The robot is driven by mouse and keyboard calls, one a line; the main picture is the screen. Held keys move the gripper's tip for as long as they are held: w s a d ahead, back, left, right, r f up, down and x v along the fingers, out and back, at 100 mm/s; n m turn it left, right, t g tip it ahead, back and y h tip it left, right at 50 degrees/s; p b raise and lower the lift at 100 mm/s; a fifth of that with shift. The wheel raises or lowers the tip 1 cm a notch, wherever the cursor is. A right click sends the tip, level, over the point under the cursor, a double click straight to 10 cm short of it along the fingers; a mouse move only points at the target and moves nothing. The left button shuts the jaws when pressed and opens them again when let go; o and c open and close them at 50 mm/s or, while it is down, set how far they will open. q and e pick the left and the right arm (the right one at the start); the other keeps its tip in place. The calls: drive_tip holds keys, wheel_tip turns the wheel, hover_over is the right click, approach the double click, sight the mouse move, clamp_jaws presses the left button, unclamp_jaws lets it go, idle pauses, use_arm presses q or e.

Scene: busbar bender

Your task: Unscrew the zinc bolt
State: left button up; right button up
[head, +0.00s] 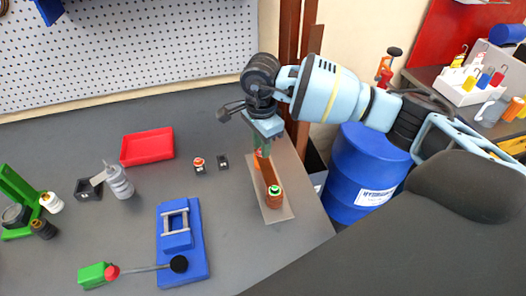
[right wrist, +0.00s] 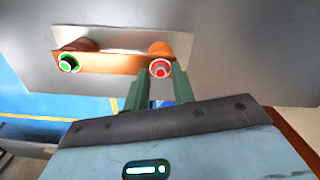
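An orange copper bar (head: 268,172) lies on a thin grey plate (head: 283,207) at the right of the bench. It also shows in the right wrist view (right wrist: 113,63). A bolt head with a green ring (head: 275,190) is at its near end, and it shows in the right wrist view (right wrist: 68,63). A bolt head with a red ring (right wrist: 160,68) is at the other end. My right gripper (right wrist: 159,80) points down at this end, its two fingers parted on either side of the red-ringed head. Contact is unclear. Which bolt is zinc is unclear. My left gripper is not in view.
A red tray (head: 147,147), a small red-topped part (head: 199,165) and a dark block (head: 223,161) lie left of the plate. A blue fixture (head: 181,250) stands nearer. A blue drum (head: 366,170) stands beyond the bench's right edge. A pegboard (head: 130,50) rises behind.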

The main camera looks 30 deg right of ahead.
drive_tip(key=shift+f+m, duration=0.1)
drive_tip(key=shift+m, duration=0.2)
drive_tip(key=shift+m, duration=0.3)
idle(0.5)
clamp_jaws()
